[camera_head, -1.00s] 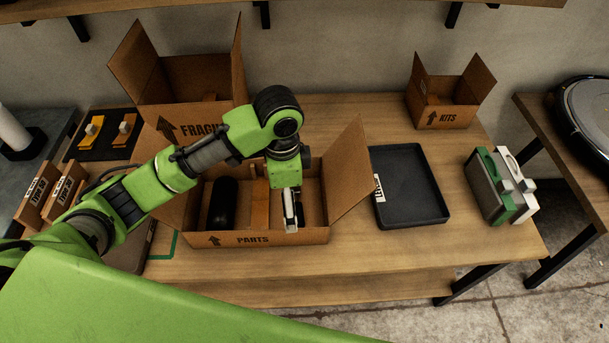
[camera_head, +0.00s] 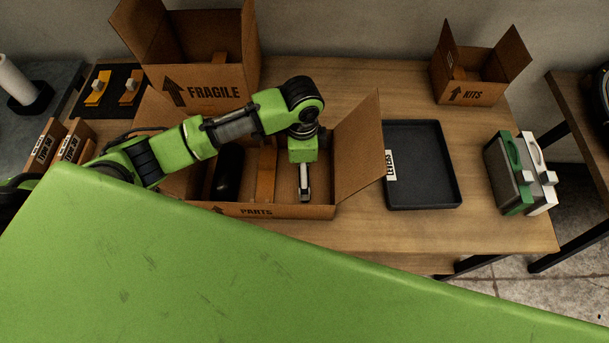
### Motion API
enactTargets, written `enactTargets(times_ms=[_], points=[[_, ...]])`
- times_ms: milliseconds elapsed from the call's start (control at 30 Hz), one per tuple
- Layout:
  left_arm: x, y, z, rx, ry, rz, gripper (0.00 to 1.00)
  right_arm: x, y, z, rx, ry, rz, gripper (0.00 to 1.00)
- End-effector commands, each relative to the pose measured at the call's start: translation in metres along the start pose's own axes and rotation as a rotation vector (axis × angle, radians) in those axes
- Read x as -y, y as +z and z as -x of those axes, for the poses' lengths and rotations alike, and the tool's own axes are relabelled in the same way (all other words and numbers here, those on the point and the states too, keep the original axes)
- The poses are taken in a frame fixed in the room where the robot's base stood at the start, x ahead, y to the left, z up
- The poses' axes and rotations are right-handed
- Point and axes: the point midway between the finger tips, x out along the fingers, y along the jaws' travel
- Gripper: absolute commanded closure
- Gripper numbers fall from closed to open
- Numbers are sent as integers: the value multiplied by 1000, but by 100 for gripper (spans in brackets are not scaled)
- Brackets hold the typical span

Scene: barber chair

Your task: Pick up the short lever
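My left arm reaches in from the left over the PARTS box (camera_head: 290,211), an open cardboard box. My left gripper (camera_head: 304,197) points down inside its right half. The fingers look narrow from above, and I cannot tell whether they are open or hold anything. A black cylinder (camera_head: 228,172) and a tan bar (camera_head: 265,172) lie in the box left of the gripper. Two orange pieces with pale knobs, one left (camera_head: 98,90) and one right (camera_head: 131,88), lie on a black mat at the back left. I cannot tell which piece is the short lever. My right gripper is not in view.
The FRAGILE box (camera_head: 215,92) stands behind the PARTS box. A black tray (camera_head: 423,165) lies to the right, with a green and white case (camera_head: 520,175) beyond it. The KITS box (camera_head: 468,93) is at the back right. A green surface, seemingly mine, covers the foreground.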

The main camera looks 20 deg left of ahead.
Motion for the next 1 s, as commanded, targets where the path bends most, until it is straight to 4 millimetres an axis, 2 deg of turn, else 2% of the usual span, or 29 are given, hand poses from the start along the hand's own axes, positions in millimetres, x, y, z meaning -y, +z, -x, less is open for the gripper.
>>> enactTargets(times_ms=[200, 300, 567, 600, 733, 1000], points=[[2, -5, -32, 2, 3, 1, 0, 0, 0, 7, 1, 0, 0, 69], [2, -5, -42, 1, 2, 0, 0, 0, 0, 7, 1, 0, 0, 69], [2, -5, -46, 1, 1, -1, 0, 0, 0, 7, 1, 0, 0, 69], [2, -5, -46, 1, 1, -1, 5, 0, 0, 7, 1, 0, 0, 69], [2, -5, -46, 1, 1, 0, 39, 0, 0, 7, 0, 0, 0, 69], [3, -5, -45, 0, -1, 0, 40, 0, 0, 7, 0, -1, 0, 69]])
